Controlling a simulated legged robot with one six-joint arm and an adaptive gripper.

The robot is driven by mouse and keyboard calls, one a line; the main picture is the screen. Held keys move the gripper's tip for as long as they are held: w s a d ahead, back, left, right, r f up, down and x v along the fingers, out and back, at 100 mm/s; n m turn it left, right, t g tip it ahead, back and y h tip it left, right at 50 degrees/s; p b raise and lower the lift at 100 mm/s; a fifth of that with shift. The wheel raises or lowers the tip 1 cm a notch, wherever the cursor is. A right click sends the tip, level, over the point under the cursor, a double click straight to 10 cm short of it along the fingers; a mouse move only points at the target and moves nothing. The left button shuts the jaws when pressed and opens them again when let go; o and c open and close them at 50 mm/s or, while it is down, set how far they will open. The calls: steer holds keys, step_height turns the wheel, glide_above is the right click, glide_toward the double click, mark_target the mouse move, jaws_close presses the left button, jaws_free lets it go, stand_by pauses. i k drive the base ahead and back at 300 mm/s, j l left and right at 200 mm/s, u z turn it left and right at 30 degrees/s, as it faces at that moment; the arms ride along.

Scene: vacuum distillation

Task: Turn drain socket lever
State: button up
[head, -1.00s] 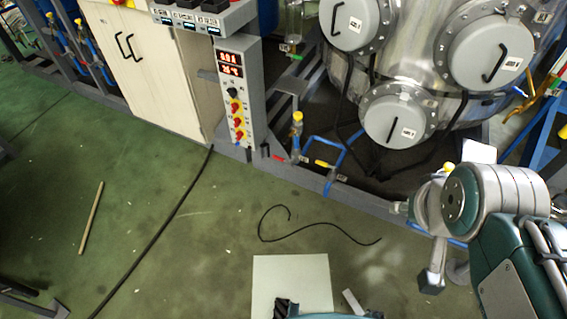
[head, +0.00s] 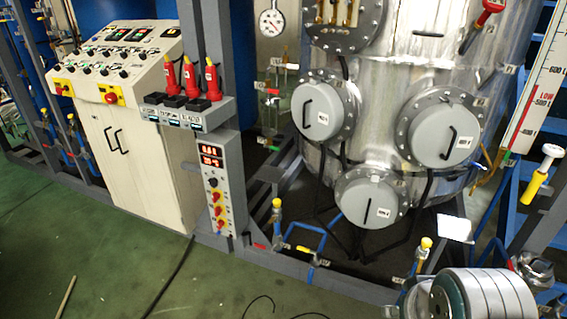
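No label I can read marks a lever as the drain socket lever. Low pipework in front of the steel tank (head: 400,75) carries several small valves. A yellow lever (head: 305,249) lies flat on the blue pipe, with a small red lever (head: 260,246) to its left. Yellow-topped valves stand upright at the left (head: 277,204) and right (head: 425,243) of this pipework. A larger yellow handle (head: 536,186) with a pale knob is at the far right. My arm's grey and teal link shows at the bottom right, but my gripper's fingers are not in view.
A grey frame rail (head: 345,286) runs along the floor before the tank. A control cabinet (head: 140,160) and a panel column (head: 217,185) stand left. Cables lie on the green floor (head: 110,275), which is otherwise mostly clear at lower left.

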mark_target(268, 224)
steer(key=i+j, duration=0.25)
steer(key=i, duration=0.25)
steer(key=i+j, duration=0.3)
steer(key=i, duration=0.15)
steer(key=u, duration=0.05)
